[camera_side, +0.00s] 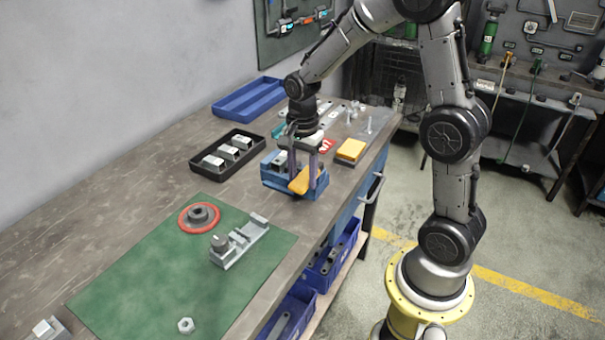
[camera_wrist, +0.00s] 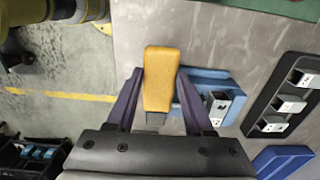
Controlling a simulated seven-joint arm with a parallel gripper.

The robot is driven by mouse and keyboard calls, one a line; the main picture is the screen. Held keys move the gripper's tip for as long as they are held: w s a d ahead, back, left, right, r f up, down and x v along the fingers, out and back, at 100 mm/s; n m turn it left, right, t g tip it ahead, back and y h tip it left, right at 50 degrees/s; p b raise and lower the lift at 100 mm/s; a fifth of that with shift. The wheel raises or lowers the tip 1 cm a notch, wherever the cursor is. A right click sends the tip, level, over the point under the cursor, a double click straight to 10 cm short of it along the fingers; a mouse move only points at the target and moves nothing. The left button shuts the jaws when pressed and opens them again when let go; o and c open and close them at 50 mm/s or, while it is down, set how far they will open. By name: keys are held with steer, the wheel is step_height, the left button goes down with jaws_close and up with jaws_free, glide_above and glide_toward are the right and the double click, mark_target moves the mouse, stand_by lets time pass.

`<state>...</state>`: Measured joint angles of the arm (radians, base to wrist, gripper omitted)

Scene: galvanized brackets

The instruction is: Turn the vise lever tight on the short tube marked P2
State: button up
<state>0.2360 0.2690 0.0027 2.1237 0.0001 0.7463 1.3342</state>
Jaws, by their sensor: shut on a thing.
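The blue vise (camera_side: 273,181) stands near the front edge of the bench. Its orange-yellow lever (camera_side: 299,187) sticks out from it. My gripper (camera_side: 303,176) is above the vise with its purple fingers pointing down, shut on the lever. In the wrist view the lever (camera_wrist: 159,65) lies between the two fingertips (camera_wrist: 159,76), beside the blue vise body (camera_wrist: 205,78). A grey short tube (camera_wrist: 218,108) with a pale label sits in the vise. I cannot read the label. In the side view my gripper largely hides the tube.
A yellow-topped block (camera_side: 351,149) is to the right. The green mat (camera_side: 140,280) bears a grey fixture (camera_side: 240,243), a red-rimmed wheel (camera_side: 199,215) and a nut (camera_side: 186,325).

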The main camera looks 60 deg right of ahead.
jaws_close()
steer(key=shift+s, duration=0.1)
steer(key=s+d+n, duration=0.6)
steer(key=d+n, duration=0.1)
steer(key=n, duration=1.1)
steer(key=shift+s, duration=0.3)
steer(key=shift+r, duration=0.1)
stand_by(0.4)
steer(key=o, duration=1)
jaws_free()
